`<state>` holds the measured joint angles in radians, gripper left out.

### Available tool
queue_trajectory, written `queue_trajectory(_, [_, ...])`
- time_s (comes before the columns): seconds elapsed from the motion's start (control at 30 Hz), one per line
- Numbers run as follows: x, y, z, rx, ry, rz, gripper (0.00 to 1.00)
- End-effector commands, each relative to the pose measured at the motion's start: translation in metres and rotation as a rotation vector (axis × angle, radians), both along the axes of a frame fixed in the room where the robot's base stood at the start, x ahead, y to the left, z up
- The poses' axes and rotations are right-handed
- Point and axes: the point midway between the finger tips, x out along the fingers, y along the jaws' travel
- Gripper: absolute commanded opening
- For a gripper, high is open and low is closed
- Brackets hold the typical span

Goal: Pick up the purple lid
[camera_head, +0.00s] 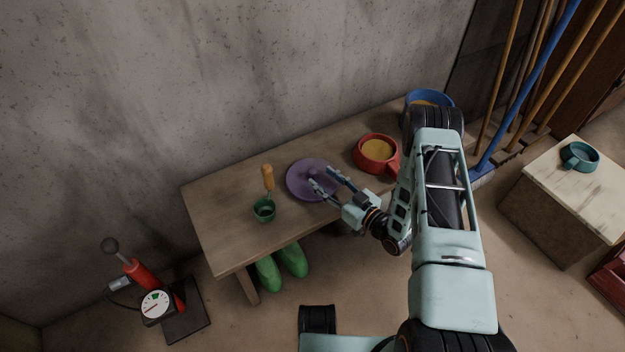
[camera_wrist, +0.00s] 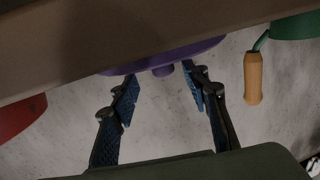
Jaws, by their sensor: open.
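The purple lid (camera_head: 297,187) lies flat, knob up, on the middle of the wooden bench. My gripper (camera_head: 323,178) is open and empty, reaching over the front right part of the lid. Whether the fingertips reach past the knob's top, I cannot tell.
A red pot (camera_head: 387,141) and a blue pot (camera_head: 440,98) stand to the right. The concrete wall (camera_head: 200,80) rises behind.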

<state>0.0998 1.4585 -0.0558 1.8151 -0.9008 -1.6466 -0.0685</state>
Motion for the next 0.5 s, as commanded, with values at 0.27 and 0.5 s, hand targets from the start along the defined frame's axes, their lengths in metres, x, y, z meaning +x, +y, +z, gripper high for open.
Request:
queue_trajectory(0.27, [0.021, 0.029, -0.008, 0.001, -0.003, 0.004, 0.42])
queue_trajectory(0.5, [0.033, 0.039, -0.007, 0.000, -0.001, 0.001, 0.42])
